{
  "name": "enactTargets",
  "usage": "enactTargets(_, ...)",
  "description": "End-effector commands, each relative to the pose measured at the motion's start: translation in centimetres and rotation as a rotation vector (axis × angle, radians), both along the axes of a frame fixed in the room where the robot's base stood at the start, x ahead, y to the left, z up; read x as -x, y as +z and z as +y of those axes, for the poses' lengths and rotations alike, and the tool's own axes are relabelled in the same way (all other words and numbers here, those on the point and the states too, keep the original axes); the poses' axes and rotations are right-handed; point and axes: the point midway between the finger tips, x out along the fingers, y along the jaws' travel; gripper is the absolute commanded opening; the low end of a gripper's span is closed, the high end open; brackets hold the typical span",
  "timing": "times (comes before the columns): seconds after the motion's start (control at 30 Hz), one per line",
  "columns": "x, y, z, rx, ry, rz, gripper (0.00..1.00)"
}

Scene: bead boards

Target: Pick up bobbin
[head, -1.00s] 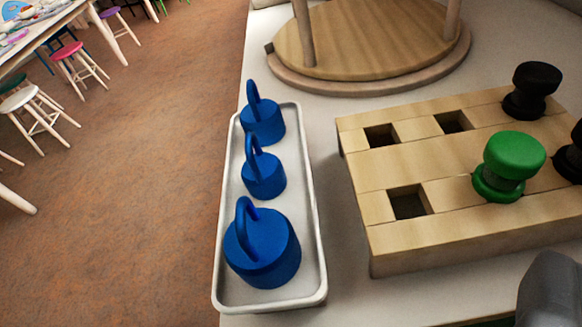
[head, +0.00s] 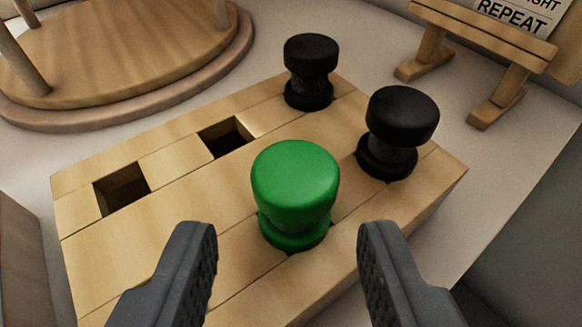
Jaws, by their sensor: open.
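A green bobbin (head: 295,190) stands upright on the wooden board (head: 190,220), close to the board's near side. Two black bobbins stand on the same board behind it, one at the back (head: 311,70) and one to the right (head: 399,130). My gripper (head: 287,255) is open and empty. Its two dark fingers show at the bottom of the view, one to the left and one to the right of the green bobbin's line, apart from it and nearer to me.
Two empty square holes (head: 121,187) (head: 227,137) show in the board. A round wooden stand (head: 130,50) is at the back left. A wooden easel (head: 490,45) with a printed sign stands at the back right. Bare white tabletop (head: 370,50) lies between them.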

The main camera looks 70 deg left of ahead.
Motion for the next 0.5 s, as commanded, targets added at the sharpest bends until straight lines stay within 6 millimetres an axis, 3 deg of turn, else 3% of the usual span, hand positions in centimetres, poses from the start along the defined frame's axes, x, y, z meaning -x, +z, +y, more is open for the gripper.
enactTargets(0.27,-0.6,-0.6,1.2,0.001,0.002,-0.003,0.41)
enactTargets(0.5,-1.6,-1.7,3.6,-0.001,0.004,-0.002,0.41)
